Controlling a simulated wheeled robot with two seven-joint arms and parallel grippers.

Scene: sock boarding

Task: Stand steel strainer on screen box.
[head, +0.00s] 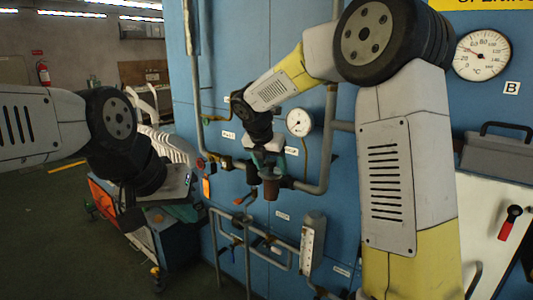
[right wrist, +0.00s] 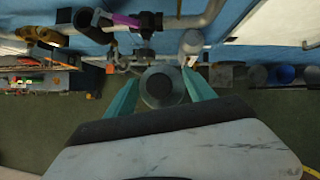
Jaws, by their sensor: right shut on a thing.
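The steel strainer appears as a round grey piece with a dark centre (right wrist: 160,88) between the teal fingers of my right gripper (right wrist: 160,92) in the right wrist view. In the head view, my right gripper (head: 268,160) is in front of the blue panel, with a brownish cylinder (head: 270,187) just below it, which seems to be the held strainer. A dark upright pipe fitting (head: 253,173) stands just left of it and may be the screen box; I cannot tell for sure. My left gripper (head: 182,211) is low at left, its fingers mostly hidden by its wrist.
Grey pipes (head: 330,140) run along the blue panel (head: 355,80), with a gauge (head: 299,122) right of my gripper. A cart (head: 158,238) is at left behind my left arm. The floor at far left is open.

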